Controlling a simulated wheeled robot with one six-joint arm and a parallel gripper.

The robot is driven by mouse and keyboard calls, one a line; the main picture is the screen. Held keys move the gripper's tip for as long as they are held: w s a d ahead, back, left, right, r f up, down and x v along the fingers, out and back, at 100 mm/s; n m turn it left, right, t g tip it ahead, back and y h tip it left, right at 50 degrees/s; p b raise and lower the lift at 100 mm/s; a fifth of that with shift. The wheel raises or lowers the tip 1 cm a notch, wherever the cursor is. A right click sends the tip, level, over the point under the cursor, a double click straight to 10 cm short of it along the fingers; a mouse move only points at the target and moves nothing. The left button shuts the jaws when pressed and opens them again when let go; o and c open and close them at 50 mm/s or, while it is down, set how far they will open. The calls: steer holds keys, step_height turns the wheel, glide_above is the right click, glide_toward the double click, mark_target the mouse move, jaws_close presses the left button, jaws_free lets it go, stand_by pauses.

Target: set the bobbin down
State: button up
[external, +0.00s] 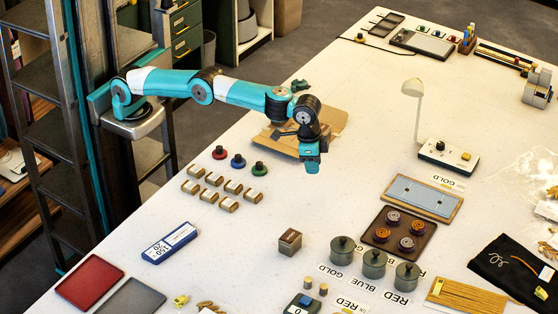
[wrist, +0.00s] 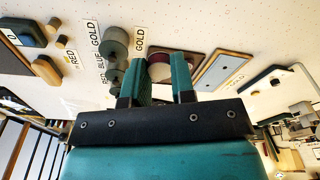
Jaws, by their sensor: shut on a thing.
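My gripper (external: 311,165) hangs pointing down above the white table, left of the brown tray (external: 376,248). In the wrist view its two teal fingers (wrist: 157,75) stand a short way apart, shut on the bobbin (wrist: 159,69), a dull reddish round thing that shows only in part between them. The rest of the bobbin is hidden by the fingers. In the external view I cannot make out the bobbin at the fingertips.
Grey lidded canisters (external: 374,263) stand in front of the tray. A blue-grey board (external: 423,196) lies behind it, and a lamp on a control box (external: 447,157) stands farther back. A small brown box (external: 290,242) sits nearer. The table beneath my gripper looks clear.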

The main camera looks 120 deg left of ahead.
steer(key=s+d+r+b, duration=0.2)
steer(key=s+d+b, duration=0.1)
steer(key=s+d, duration=0.8)
steer(key=shift+s+d+r, duration=0.2)
steer(key=shift+s+r, duration=0.05)
steer(key=shift+s, duration=0.15)
steer(key=s+d, duration=0.1)
steer(key=s, duration=0.2)
steer(key=s+d+b, duration=0.1)
steer(key=s, duration=0.2)
steer(key=s+d+f, duration=0.1)
steer(key=s, duration=0.2)
steer(key=shift+s+b, duration=0.3)
steer(key=shift+s, duration=0.1)
jaws_close()
glide_above(202, 216)
steer(key=f, duration=0.2)
steer(key=n+b, duration=0.1)
steer(key=n, duration=0.1)
step_height(202, 216, down, 20)
steer(key=shift+s+d+r+p, duration=0.1)
steer(key=shift+p, duration=0.65)
